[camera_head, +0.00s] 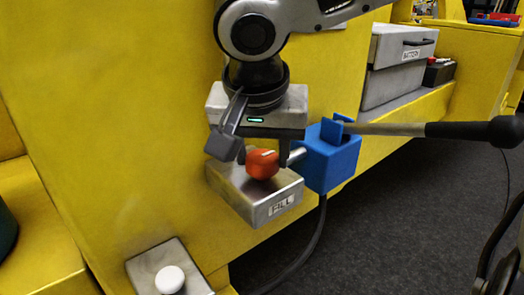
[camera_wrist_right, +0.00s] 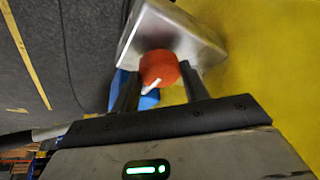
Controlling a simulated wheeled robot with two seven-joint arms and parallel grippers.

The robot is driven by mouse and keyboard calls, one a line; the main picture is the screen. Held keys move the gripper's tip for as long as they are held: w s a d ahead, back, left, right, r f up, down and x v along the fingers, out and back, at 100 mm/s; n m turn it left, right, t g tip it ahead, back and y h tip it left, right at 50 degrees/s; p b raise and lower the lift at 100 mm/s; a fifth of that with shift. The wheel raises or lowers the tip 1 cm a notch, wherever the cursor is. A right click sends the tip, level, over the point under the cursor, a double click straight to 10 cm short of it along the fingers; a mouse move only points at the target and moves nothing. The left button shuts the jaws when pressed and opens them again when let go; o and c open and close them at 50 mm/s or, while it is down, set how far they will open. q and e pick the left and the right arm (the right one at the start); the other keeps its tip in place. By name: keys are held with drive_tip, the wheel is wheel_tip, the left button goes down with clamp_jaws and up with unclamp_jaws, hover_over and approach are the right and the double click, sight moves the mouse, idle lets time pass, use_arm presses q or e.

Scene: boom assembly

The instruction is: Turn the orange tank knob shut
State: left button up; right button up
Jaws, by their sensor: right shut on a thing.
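The orange tank knob (camera_head: 262,165) sits on a metal box (camera_head: 272,207) labelled "FILL", fixed to the yellow machine. It has a pale pointer line, which also shows on the knob in the right wrist view (camera_wrist_right: 160,66). My right gripper (camera_head: 263,155) reaches down from above, with one finger on each side of the knob. In the right wrist view the gripper (camera_wrist_right: 160,88) has the knob between its two dark fingers, shut on it. My left gripper is not in view.
A blue box (camera_head: 330,165) stands right beside the metal box, with a long-handled tool (camera_head: 400,129) at it. A white button (camera_head: 169,279) on a metal plate is at the lower left. A grey case (camera_head: 398,70) stands on the yellow ledge behind.

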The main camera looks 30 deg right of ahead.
drive_tip(key=o, duration=1)
drive_tip(key=p+v, duration=0.1)
drive_tip(key=v, duration=1.5)
drive_tip(key=shift+f, duration=0.1)
